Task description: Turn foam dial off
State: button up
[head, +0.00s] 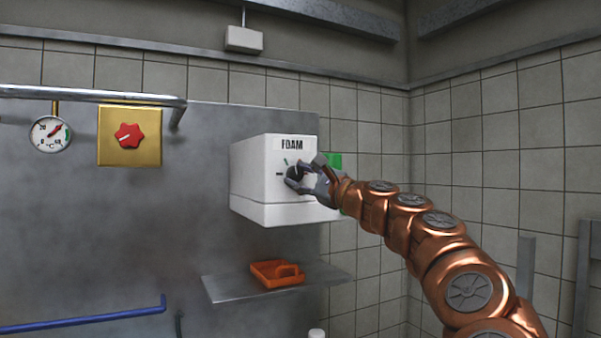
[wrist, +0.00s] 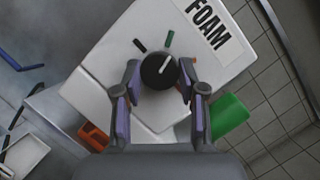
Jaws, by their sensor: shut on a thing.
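The white foam box (head: 262,180) labelled FOAM is on the metal wall panel. Its black round dial (head: 293,173) is partly hidden by my gripper (head: 306,174) in the head view. In the wrist view the dial (wrist: 157,71) sits between the two fingers of my gripper (wrist: 158,78), which is shut on it. A white line on the dial points to the upper right, roughly toward the green mark (wrist: 169,39). A dark mark (wrist: 139,45) lies to the left of the green one.
A gauge (head: 50,134) and a red knob (head: 128,137) on a brass plate are at left. A green thing (wrist: 228,115) is beside the box.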

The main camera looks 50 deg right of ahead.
jog(key=n+y, duration=0.1)
jog(key=n, duration=0.2)
jog(key=shift+d+g, duration=0.1)
jog(key=shift+g, duration=0.3)
jog(key=n+g, duration=0.1)
jog(key=n, duration=0.4)
jog(key=shift+r+g+y, duration=0.2)
jog(key=shift+g+y, duration=0.2)
jog(key=n+g+p, duration=0.1)
jog(key=n, duration=0.2)
jog(key=shift+r, duration=0.15)
jog(key=shift+n+g+h+p, duration=0.55)
jog(key=shift+n+g, duration=0.25)
jog(key=shift+n, duration=0.8)
jog(key=o, duration=1.1)
jog(key=shift+o, duration=0.2)
jog(key=shift+r, duration=0.1)
jog(key=shift+s, duration=0.1)
jog(key=v, duration=1.1)
jog(key=shift+s, duration=0.35)
